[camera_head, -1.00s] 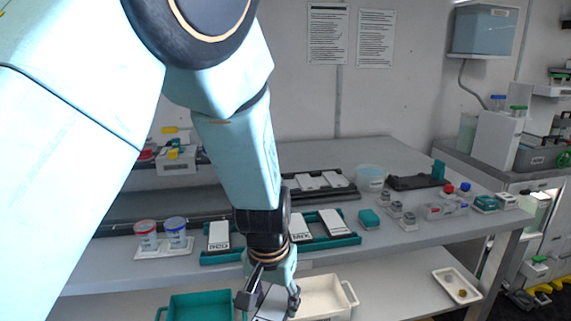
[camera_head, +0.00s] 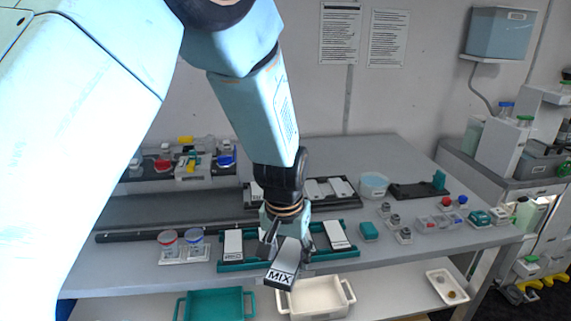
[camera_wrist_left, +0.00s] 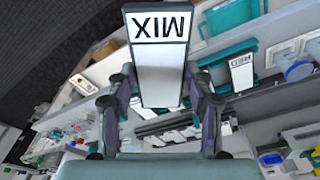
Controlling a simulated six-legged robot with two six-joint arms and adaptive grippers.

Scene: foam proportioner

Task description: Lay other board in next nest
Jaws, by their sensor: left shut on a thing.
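My left gripper (camera_head: 285,243) is shut on a white and grey board marked MIX (camera_head: 282,268), tilted, in front of the teal tray (camera_head: 222,267) in the head view. The held board also shows in the left wrist view (camera_wrist_left: 160,60), between the fingers. The teal tray holds a white board (camera_head: 233,243) at its left and another (camera_head: 337,235) at its right. My gripper and the held board hide the tray's middle, so I cannot tell what lies there. My right gripper is not in view.
A dark rack (camera_head: 345,204) with white boards stands behind the tray. Two lidded jars (camera_head: 181,245) are to its left, a teal block (camera_head: 369,231) and small grey pieces to its right. A teal bin (camera_head: 215,304) and a cream bin (camera_head: 318,298) sit on the lower shelf.

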